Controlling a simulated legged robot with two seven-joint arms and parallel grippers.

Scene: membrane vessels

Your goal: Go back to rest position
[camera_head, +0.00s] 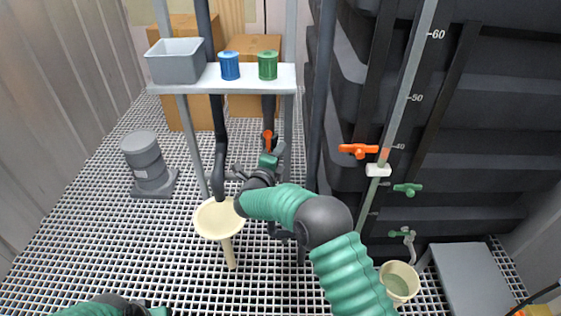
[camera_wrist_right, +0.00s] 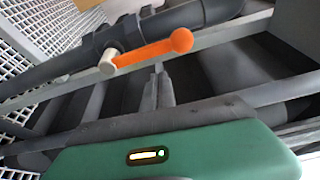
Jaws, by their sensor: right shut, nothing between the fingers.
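My right arm comes in from the lower right of the head view and reaches to the pipes under the shelf. My right gripper (camera_head: 275,152) is there, just below an orange valve handle (camera_head: 268,138). In the right wrist view, its fingers (camera_wrist_right: 158,72) are together and empty. The orange handle (camera_wrist_right: 150,50) lies across a dark pipe beyond the fingertips, with a visible gap between them. Only a piece of my left arm shows at the bottom left edge of the head view; its fingers are out of frame.
A shelf (camera_head: 205,85) carries a grey bin (camera_head: 176,64), a blue can (camera_head: 230,66) and a green can (camera_head: 268,66). A cream funnel (camera_head: 214,222) stands below. Dark vessels (camera_head: 480,130) with valves fill the right. A bucket (camera_head: 397,285) sits low right.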

